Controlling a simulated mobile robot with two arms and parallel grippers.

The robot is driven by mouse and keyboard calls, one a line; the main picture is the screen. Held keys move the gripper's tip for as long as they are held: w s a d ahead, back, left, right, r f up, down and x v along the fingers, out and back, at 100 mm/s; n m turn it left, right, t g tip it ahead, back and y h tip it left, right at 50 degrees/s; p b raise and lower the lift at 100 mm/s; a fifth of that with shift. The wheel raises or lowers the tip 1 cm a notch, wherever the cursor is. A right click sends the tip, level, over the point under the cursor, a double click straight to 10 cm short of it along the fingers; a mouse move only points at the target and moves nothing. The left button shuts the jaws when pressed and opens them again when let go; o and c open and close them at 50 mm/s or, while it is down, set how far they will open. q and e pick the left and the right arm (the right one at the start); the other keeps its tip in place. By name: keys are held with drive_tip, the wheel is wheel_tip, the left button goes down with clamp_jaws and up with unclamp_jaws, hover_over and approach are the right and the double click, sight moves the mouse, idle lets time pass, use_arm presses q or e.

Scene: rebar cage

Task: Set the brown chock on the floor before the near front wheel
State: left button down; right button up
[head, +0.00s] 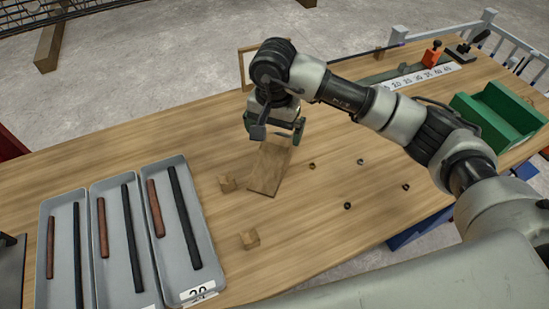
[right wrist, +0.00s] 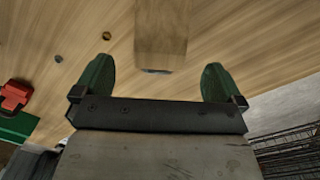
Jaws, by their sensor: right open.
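A brown wooden piece (head: 268,170), seemingly the chock, lies on the wooden bench in the head view. Its far end is just below my right gripper (head: 273,130). In the right wrist view the piece (right wrist: 162,32) shows at the top, between the lines of the two green fingers but just beyond their tips. The right gripper (right wrist: 158,66) is open and holds nothing. I cannot tell whether it touches the piece. No wheel shows in either view. My left gripper is not clearly in view.
Grey trays (head: 195,225) with red and black bars stand at left, a green bin (head: 500,115) at right. A wooden frame (head: 243,70) stands behind my gripper. Concrete floor (head: 150,70) lies beyond.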

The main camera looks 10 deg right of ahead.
sight(273, 150)
wheel_tip(273, 150, down, 4)
drive_tip(key=shift+r, duration=0.2)
drive_tip(key=shift+s+a+f+p, duration=0.1)
drive_tip(key=shift+f+p, duration=0.4)
drive_tip(key=shift+f, duration=0.1)
wheel_tip(273, 150, down, 4)
drive_tip(key=shift+s+f+p, duration=0.1)
drive_tip(key=shift+f+p, duration=0.05)
drive_tip(key=shift+p, duration=0.3)
drive_tip(key=shift+c, duration=0.5)
drive_tip(key=c, duration=0.9)
drive_tip(key=shift+c, duration=0.6)
